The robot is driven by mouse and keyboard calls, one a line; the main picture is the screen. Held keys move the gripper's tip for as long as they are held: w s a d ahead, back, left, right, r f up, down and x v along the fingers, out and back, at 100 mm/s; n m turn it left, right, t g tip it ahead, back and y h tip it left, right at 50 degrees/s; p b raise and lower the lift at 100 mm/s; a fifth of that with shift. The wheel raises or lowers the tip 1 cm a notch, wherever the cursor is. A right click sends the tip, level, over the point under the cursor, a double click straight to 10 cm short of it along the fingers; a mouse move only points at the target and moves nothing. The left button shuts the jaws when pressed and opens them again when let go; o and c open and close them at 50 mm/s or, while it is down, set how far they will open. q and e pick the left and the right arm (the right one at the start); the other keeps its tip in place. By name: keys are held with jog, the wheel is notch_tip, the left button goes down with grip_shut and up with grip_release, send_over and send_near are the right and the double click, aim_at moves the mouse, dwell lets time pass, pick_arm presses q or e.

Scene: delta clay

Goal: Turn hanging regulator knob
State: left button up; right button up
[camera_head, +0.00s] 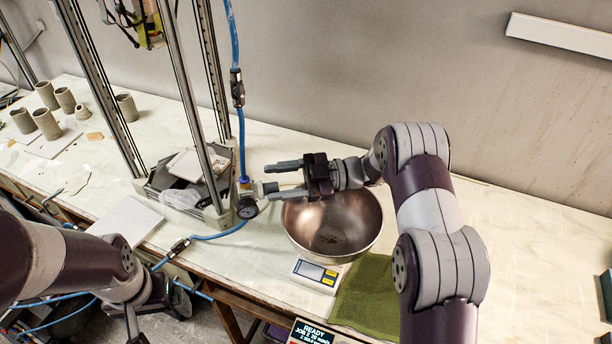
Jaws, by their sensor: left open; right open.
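The hanging regulator (247,191) is a small fitting on the blue hose, with a round black gauge (247,208) at its lower end. Its small knob (270,187) points right, toward my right gripper. My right gripper (267,182) is open and level, with one finger above the knob and one below it; I cannot tell whether they touch it. My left gripper (155,317) is low at the bottom left, in front of the table edge, open and away from the regulator; part of it is dark and hard to make out.
A metal bowl (350,222) stands just below and right of my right gripper, with a scale (318,275) and green cloth (368,298) in front. A metal frame (190,105) stands left of the regulator. Clay cups (47,124) are far left. The table's right side is clear.

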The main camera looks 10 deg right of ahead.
jog(key=s+d+r+b, duration=0.3)
jog(key=s+d+r, duration=0.4)
jog(key=d+r, duration=0.2)
jog(key=shift+s+r, duration=0.25)
jog(key=shift+r, duration=0.1)
